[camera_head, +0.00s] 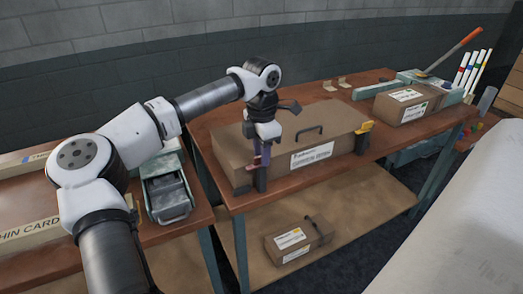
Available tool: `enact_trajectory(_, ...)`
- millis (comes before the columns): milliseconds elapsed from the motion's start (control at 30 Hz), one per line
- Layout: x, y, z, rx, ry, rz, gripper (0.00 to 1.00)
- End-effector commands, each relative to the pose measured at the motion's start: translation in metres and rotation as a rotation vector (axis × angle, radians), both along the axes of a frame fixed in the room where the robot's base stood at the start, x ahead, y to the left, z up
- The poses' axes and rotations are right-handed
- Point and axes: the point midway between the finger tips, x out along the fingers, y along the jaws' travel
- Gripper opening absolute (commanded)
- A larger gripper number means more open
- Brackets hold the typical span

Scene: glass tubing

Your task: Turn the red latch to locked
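A large brown case (345,120) with a dark handle (309,131) on its lid and a white label lies on the wooden workbench. A dark latch mount (261,180) stands at the left of the case's front face. Small reddish parts (253,167) show just above it, where the red latch seems to be, largely hidden by my gripper. My gripper (259,158) points down over this front left corner, at or very close to the latch. Its fingers are too small and overlapped to tell their opening or any contact. The latch's turn is unclear.
A yellow latch (364,127) sits on a dark mount at the case's right end. A smaller carton (407,105) and a green-grey tray (375,90) lie farther right. Another carton (298,240) is on the lower shelf. A grey bin (168,195) stands left, below my arm.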

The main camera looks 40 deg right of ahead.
Motion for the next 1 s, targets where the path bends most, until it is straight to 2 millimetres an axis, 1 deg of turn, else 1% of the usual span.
enact_trajectory(100, -0.0001, 0.0002, -0.0042, 0.000, 0.001, 0.000, 0.29)
enact_trajectory(333, -0.0002, 0.0000, -0.0048, 0.000, 0.000, 0.000, 0.29)
enact_trajectory(367, -0.0002, 0.0000, -0.0047, 0.000, 0.000, 0.000, 0.26)
enact_trajectory(567, -0.0002, -0.0001, -0.0045, 0.000, 0.000, 0.000, 0.00)
enact_trajectory(867, -0.0004, -0.0001, -0.0043, 0.000, 0.001, -0.008, 0.00)
enact_trajectory(1000, -0.0003, -0.0001, -0.0043, 0.000, 0.001, -0.042, 0.00)
